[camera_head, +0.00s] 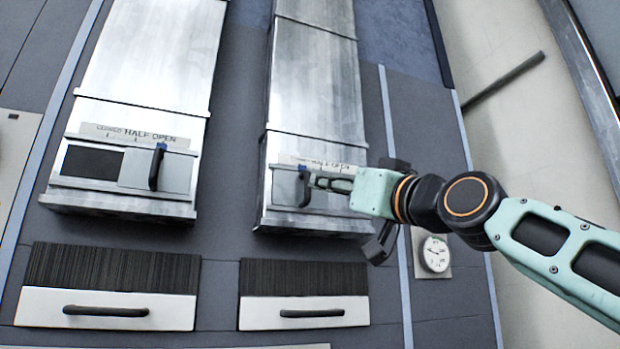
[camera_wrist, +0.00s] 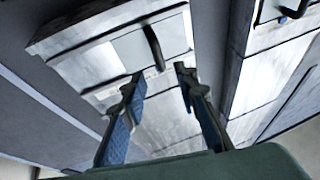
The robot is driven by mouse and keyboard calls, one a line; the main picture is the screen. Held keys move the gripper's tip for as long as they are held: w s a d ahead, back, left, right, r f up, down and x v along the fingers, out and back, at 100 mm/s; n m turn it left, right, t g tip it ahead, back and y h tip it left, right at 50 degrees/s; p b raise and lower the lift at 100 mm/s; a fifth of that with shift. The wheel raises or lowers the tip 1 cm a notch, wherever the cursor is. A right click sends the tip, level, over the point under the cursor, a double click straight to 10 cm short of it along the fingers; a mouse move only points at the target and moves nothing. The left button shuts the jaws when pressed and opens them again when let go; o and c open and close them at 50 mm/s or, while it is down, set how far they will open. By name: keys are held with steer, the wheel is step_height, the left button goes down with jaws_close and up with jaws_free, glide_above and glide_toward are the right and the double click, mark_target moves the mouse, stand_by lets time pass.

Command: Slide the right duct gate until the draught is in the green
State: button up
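The right duct gate (camera_head: 285,187) is a grey plate low on the right metal duct, with a dark upright handle (camera_head: 304,186) under a label strip (camera_head: 318,163). My gripper (camera_head: 318,181) is at this handle, coming from the right. In the wrist view, my gripper (camera_wrist: 160,72) has its blue fingers apart, with the lower end of the handle (camera_wrist: 153,47) near and between the tips. I cannot tell whether they touch it. A round white dial (camera_head: 435,254) is on the wall at lower right; its needle and colours are too small to read.
The left duct (camera_head: 125,204) has its own gate handle (camera_head: 157,167) and a dark opening (camera_head: 92,162). Below the ducts are black bristle strips (camera_head: 112,268) and white drawer-like panels with handles (camera_head: 106,311). The wall between the ducts is clear.

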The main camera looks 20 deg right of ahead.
mark_target(305, 187)
steer(key=p+x, duration=0.2)
steer(key=x, duration=0.5)
steer(key=shift+c, duration=0.6)
steer(key=shift+f, duration=0.1)
jaws_close()
steer(key=shift+d, duration=0.1)
